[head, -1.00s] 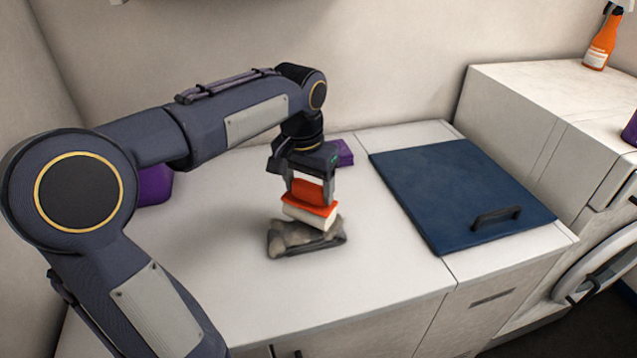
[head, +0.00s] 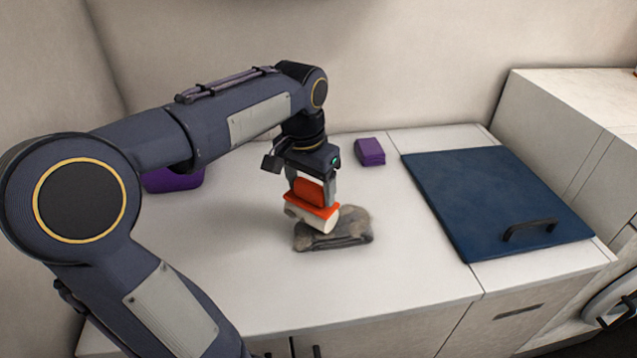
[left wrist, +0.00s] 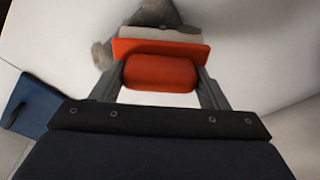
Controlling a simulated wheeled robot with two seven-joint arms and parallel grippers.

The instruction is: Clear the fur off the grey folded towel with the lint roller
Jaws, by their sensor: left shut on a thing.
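The grey folded towel (head: 345,239) lies on the white counter, with tan fur patches showing on its upper side. In the left wrist view only part of the towel (left wrist: 157,12) shows past the roller. My left gripper (head: 313,188) is shut on the orange handle of the lint roller (head: 317,211) and holds it upright. The pale roller head is low at the towel's left end; I cannot tell whether it touches. In the left wrist view the orange handle (left wrist: 160,72) sits between the fingers. My right gripper is not in view.
A purple box (head: 369,152) stands behind the towel, and another purple thing (head: 173,180) is partly hidden behind my left arm. A blue panel with a black handle (head: 490,200) lies on the counter at right. The counter in front of the towel is clear.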

